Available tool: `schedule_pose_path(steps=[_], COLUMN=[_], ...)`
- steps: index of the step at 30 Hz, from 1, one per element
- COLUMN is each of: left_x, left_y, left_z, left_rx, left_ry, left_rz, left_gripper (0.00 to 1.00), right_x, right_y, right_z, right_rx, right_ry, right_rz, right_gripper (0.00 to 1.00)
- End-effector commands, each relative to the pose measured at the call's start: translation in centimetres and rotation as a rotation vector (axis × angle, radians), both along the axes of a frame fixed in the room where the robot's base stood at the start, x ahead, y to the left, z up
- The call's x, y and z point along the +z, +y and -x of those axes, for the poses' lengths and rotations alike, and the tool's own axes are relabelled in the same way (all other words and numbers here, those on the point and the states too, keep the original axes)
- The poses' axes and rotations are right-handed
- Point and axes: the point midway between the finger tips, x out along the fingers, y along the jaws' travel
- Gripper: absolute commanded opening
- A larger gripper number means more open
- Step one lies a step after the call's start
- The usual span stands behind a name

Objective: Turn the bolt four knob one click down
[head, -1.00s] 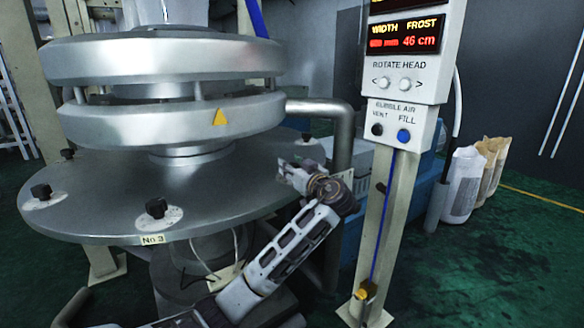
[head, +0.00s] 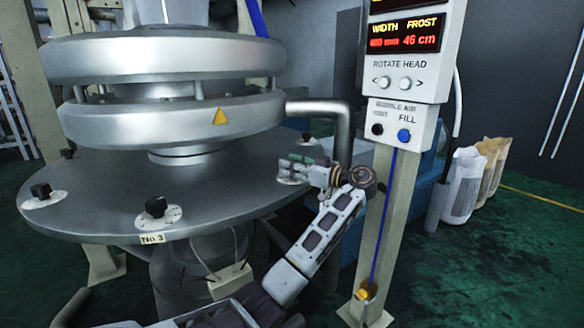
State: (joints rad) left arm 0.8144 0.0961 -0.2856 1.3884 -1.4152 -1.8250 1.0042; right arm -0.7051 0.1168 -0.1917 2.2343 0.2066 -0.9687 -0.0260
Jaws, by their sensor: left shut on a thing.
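The round metal plate (head: 105,200) carries black knobs on pale dials around its rim. My left gripper (head: 294,169) is at the plate's right edge, shut on a knob there. The gripper hides that knob; only part of its pale dial (head: 287,181) shows below the fingers. I cannot read a number for it. Another knob (head: 156,207) stands at the front rim above a label reading No 3 (head: 152,239). A further knob (head: 41,191) is at the left rim. My right gripper is not in view.
A control panel (head: 405,100) on a post (head: 392,215) stands close right of my left wrist. A bent metal pipe (head: 343,125) runs behind the gripper. Stacked metal rings (head: 165,125) rise above the plate. Sacks (head: 465,185) stand farther right.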

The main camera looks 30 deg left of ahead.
Motion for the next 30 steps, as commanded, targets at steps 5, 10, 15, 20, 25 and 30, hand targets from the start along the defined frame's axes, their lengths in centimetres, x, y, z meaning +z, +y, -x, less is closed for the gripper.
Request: schedule_pose_path(steps=[5, 10, 15, 20, 25, 30], left_x=[-0.01, 0.0, -0.03, -0.05, -0.05, -0.05], left_y=[-0.1, -0.06, -0.07, -0.07, -0.07, -0.06], left_z=[-0.07, -0.04, -0.03, 0.0, 0.02, 0.02], left_rx=[0.077, 0.138, 0.179, 0.199, 0.206, 0.205], left_ry=[0.0, -0.001, 0.001, 0.0, 0.0, 0.0], left_rz=[0.001, 0.001, 0.001, 0.002, 0.001, 0.001], left_gripper=[0.14, 0.14, 0.14, 0.14, 0.14, 0.14], right_x=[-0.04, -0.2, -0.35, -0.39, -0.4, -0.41], right_y=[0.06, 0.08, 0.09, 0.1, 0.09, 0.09], right_z=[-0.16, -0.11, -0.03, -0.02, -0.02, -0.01], right_rx=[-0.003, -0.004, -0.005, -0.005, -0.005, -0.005], right_ry=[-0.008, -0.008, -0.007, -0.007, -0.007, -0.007], right_rz=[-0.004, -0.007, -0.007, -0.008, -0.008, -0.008], right_gripper=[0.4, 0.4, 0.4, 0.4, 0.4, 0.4])
